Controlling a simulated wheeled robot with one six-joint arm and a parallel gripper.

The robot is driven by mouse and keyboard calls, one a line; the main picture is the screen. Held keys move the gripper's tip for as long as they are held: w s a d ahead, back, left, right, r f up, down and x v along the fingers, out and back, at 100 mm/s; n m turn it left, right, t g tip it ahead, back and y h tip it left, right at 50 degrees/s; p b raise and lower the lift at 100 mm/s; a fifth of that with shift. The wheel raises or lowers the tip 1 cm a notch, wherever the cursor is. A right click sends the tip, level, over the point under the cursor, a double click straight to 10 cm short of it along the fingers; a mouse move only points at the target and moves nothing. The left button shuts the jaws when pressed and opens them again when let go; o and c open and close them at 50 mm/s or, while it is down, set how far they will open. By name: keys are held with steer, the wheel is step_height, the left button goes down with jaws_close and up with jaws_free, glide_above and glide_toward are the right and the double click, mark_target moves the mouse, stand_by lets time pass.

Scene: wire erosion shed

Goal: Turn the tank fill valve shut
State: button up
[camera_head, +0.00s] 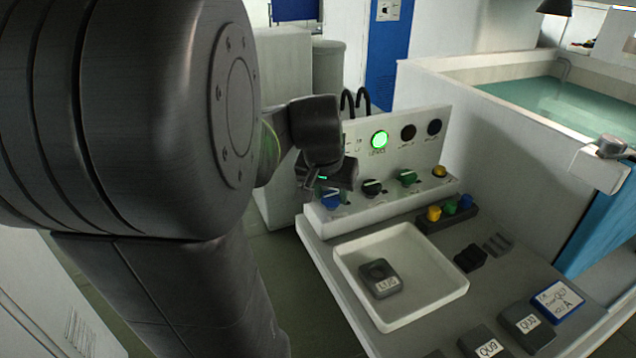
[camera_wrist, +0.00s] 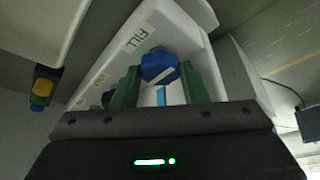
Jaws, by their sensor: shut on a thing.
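The fill valve is a blue knob (camera_head: 331,199) at the left end of the sloped front of a white control panel (camera_head: 385,209). In the wrist view the blue knob (camera_wrist: 158,64) sits beside the label FILL, with a pale pointer line on it. My gripper (camera_wrist: 160,84) has its two green fingers on either side of the knob and is shut on it. In the head view my gripper (camera_head: 322,186) is over the knob and partly hides it. The knob's underside is hidden by the fingers.
Black (camera_head: 371,188), green (camera_head: 407,178) and yellow (camera_head: 439,171) knobs sit right of the fill knob. A green lamp (camera_head: 379,139) is lit on the panel, beside two dark ones. A white tray (camera_head: 456,292) holds a grey block (camera_head: 381,280). A water tank (camera_head: 480,93) stands behind right.

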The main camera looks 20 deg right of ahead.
steer(key=shift+m, duration=0.3)
steer(key=o, duration=0.7)
steer(key=p+v, duration=0.1)
steer(key=v, duration=1.3)
steer(key=shift+w+a+f, duration=0.1)
steer(key=shift+w+f, duration=0.05)
steer(key=shift+w, duration=0.05)
steer(key=b+x, duration=0.1)
steer(key=x, duration=1.2)
steer(key=shift+d+f, duration=0.2)
steer(key=shift+f, duration=0.15)
